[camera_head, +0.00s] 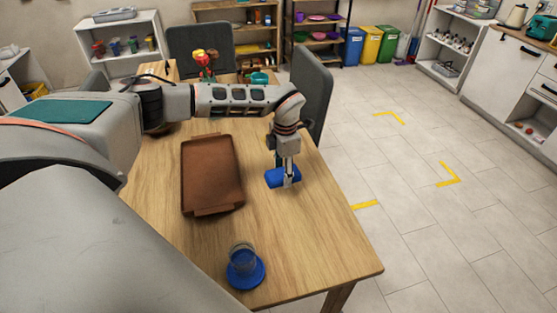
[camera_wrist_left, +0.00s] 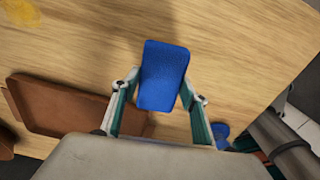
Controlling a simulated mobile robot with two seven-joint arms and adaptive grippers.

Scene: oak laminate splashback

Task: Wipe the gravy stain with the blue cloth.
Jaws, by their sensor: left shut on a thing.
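The blue cloth (camera_head: 280,179) is in my left gripper (camera_head: 288,177), over the wooden table near its right edge. In the left wrist view the cloth (camera_wrist_left: 163,72) sits between the two fingers of the left gripper (camera_wrist_left: 160,95), which is shut on it. I cannot tell whether the cloth touches the table. A yellow-brown patch (camera_wrist_left: 20,13), which looks like the gravy stain, lies on the table at the top left corner of the left wrist view, apart from the cloth. In the head view my arm mostly hides that area. My right gripper is not in view.
A brown tray (camera_head: 212,173) lies left of the cloth. A glass (camera_head: 242,256) stands on a blue saucer (camera_head: 259,274) near the table's front. Red and yellow flowers (camera_head: 206,60) stand at the far end. A grey chair (camera_head: 312,88) stands behind my wrist. Bare table (camera_head: 315,235) lies in front of the cloth.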

